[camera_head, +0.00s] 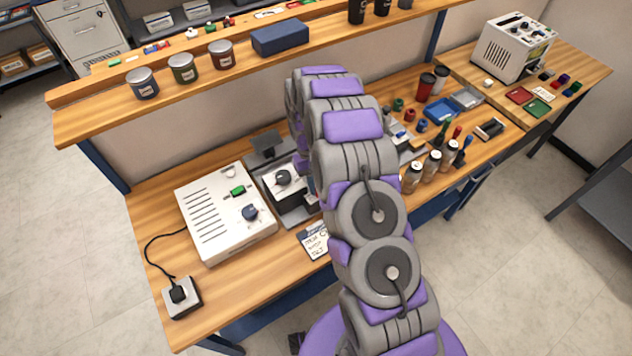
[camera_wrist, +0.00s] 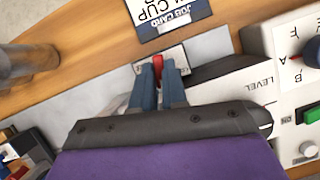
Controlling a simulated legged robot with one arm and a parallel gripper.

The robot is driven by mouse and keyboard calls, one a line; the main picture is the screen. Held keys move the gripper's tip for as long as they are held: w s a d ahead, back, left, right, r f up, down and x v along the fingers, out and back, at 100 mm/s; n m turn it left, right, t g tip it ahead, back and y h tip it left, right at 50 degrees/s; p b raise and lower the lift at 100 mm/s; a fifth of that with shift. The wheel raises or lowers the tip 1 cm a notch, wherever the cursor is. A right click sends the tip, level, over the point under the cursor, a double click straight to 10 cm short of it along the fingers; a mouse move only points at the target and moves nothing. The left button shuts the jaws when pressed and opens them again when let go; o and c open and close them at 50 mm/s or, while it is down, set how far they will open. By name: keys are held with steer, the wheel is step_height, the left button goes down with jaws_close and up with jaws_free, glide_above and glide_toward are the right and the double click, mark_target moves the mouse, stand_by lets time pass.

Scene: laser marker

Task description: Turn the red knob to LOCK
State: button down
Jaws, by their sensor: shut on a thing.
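The red knob (camera_wrist: 157,65) shows in the wrist view between the tips of my two blue-grey fingers. It sits on a small pale plate (camera_wrist: 178,55). My gripper (camera_wrist: 158,77) is shut on the knob, with a finger on each side of it. The fingers hide much of the knob, and I cannot read a LOCK mark. In the head view my arm hides the knob and my gripper. The laser marker (camera_head: 284,183) with a black dial stands beside my arm there.
A white control box (camera_head: 205,215) with a green switch (camera_head: 238,191) stands left of the marker. A job card (camera_head: 315,241) lies at the bench's front edge. Cans (camera_head: 412,178) and bottles stand right of my arm. A shelf with tins (camera_head: 183,68) runs behind.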

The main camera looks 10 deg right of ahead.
steer(key=shift+w+a+r+n+h+p, duration=0.1)
steer(key=shift+n+h+p, duration=0.15)
steer(key=shift+n, duration=0.3)
steer(key=shift+w+n+h+p, duration=0.15)
steer(key=shift+n+h, duration=0.1)
steer(key=shift+n, duration=0.3)
steer(key=shift+s, duration=0.1)
steer(key=c, duration=1.4)
jaws_free()
steer(key=shift+c, duration=0.2)
steer(key=p+v, duration=0.1)
steer(key=v, duration=1.6)
steer(key=shift+s+a+p, duration=0.15)
steer(key=shift+a+p, duration=0.05)
steer(key=shift+p, duration=0.1)
steer(key=shift+r, duration=0.2)
